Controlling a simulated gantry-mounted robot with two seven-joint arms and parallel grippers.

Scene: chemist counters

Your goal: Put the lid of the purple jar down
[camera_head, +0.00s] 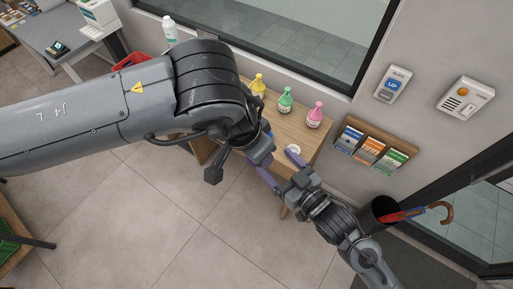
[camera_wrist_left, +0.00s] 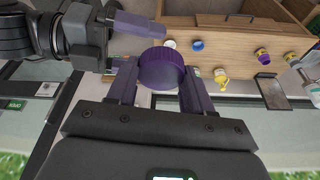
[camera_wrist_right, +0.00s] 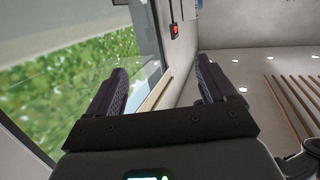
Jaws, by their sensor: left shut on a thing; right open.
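The purple lid (camera_wrist_left: 161,69) is a round, ridged cap held between the fingers of my left gripper (camera_wrist_left: 158,85) in the left wrist view. In the head view my left gripper (camera_head: 264,142) is over the front of the wooden table (camera_head: 262,102), largely hidden by my arm, and the lid cannot be made out. My right gripper (camera_head: 275,159) is close beside it, open. In the right wrist view the right gripper (camera_wrist_right: 162,78) has nothing between its fingers.
Yellow (camera_head: 258,87), green (camera_head: 286,99) and pink (camera_head: 315,115) bottles stand along the table's back. A white round thing (camera_head: 293,149) is near its front right. A leaflet rack (camera_head: 372,147) hangs to the right. Some bare wood shows between them.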

